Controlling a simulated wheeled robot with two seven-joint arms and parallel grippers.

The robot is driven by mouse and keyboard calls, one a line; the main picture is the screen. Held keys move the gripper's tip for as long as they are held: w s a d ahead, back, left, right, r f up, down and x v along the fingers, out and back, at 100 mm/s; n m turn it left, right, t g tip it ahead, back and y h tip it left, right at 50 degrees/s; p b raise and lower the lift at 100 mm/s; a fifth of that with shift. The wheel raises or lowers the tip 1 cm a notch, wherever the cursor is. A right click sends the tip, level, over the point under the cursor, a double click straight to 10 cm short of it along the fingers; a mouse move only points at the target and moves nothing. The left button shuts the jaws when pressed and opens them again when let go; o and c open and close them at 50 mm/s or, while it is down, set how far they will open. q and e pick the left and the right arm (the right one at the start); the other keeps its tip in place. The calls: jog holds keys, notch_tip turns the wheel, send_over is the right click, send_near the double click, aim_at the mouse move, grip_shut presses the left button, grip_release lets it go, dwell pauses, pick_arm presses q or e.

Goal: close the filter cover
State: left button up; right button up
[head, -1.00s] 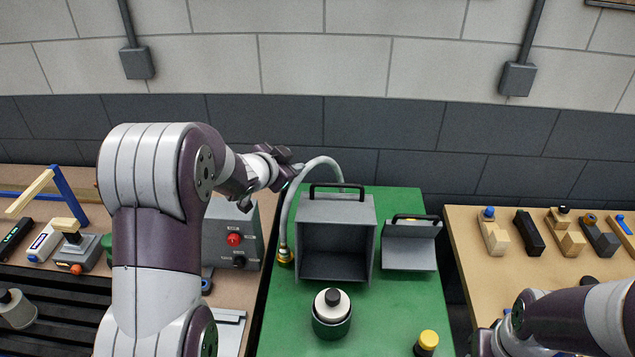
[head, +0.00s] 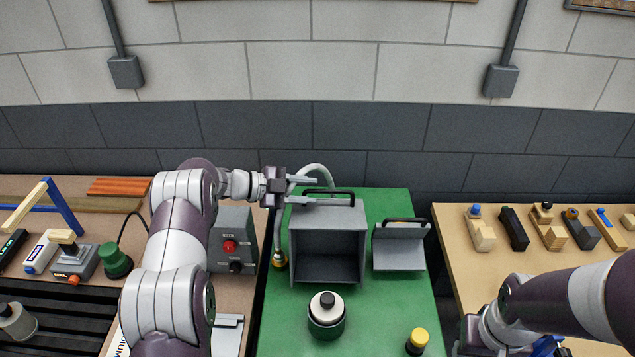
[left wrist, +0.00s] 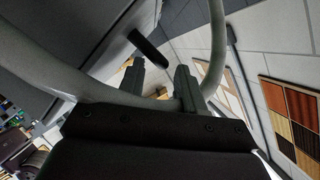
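A grey box (head: 327,262) stands on the green table, its inside open to view. I cannot tell which is the filter cover. My left gripper (head: 316,191) is open at the left end of the larger panel's handle. In the left wrist view the open fingers (left wrist: 158,85) are apart, with the black handle (left wrist: 148,50) just beyond. My right gripper's fingers are not visible.
A pale hose (head: 318,169) arches behind the larger box, close to my left gripper. A dark green canister (head: 326,327) and a yellow-capped bottle (head: 417,341) stand at the front. A grey control box (head: 231,222) is at left. The right table (head: 467,285) holds several small tools.

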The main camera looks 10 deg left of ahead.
aim_at(318, 191)
pick_arm(q)
jog(key=x, duration=0.2)
jog(key=shift+w+d+p, duration=0.15)
jog(key=shift+d+p, duration=0.1)
jog(key=shift+p, duration=0.1)
jog(key=shift+w+d+f, duration=0.1)
jog(key=shift+d+f, duration=0.1)
jog(key=shift+d, duration=0.1)
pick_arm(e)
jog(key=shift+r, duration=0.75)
pick_arm(q)
grip_shut()
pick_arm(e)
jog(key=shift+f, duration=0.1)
